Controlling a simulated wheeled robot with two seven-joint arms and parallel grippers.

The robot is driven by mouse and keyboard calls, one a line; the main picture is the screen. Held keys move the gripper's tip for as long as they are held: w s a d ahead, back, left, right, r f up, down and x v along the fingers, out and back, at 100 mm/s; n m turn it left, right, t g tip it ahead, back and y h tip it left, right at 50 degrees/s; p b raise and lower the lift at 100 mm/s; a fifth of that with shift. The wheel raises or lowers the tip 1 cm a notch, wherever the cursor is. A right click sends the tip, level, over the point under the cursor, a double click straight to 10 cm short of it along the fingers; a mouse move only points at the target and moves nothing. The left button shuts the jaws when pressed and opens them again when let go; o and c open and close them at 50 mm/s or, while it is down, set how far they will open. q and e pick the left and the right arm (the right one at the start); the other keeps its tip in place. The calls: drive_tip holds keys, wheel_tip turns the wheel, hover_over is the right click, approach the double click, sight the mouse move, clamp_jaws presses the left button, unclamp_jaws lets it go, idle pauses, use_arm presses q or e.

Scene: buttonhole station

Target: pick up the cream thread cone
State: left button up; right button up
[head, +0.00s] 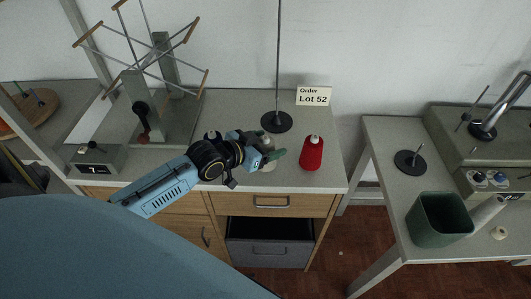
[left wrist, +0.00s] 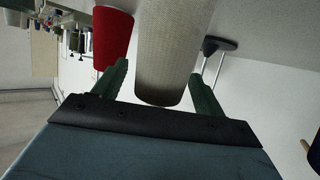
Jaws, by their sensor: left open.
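The cream thread cone (left wrist: 165,50) stands large between the two green fingers of my left gripper in the left wrist view, with red thread to its left. In the head view my left gripper (head: 276,157) hides most of the cone, with only pale bits of it showing around the fingers. My left gripper is open, with one finger on each side of the cone. A gap shows between the right finger and the cone; I cannot tell whether either finger touches it. My right gripper is not in view.
A red thread cone (head: 312,155) stands just right of the gripper. A black stand base (head: 277,122) with a tall rod is behind. An order card (head: 313,97) reads Lot 52. A yarn swift and a counter box (head: 95,160) are at left. A green bin (head: 438,222) is at right.

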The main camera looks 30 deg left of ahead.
use_arm(q)
drive_tip(key=shift+w+d+f, duration=0.25)
drive_tip(key=shift+w+f, duration=0.05)
drive_tip(key=shift+w, duration=0.3)
drive_tip(key=shift+c, duration=0.4)
drive_tip(key=c, duration=1)
drive_tip(key=shift+r, duration=0.1)
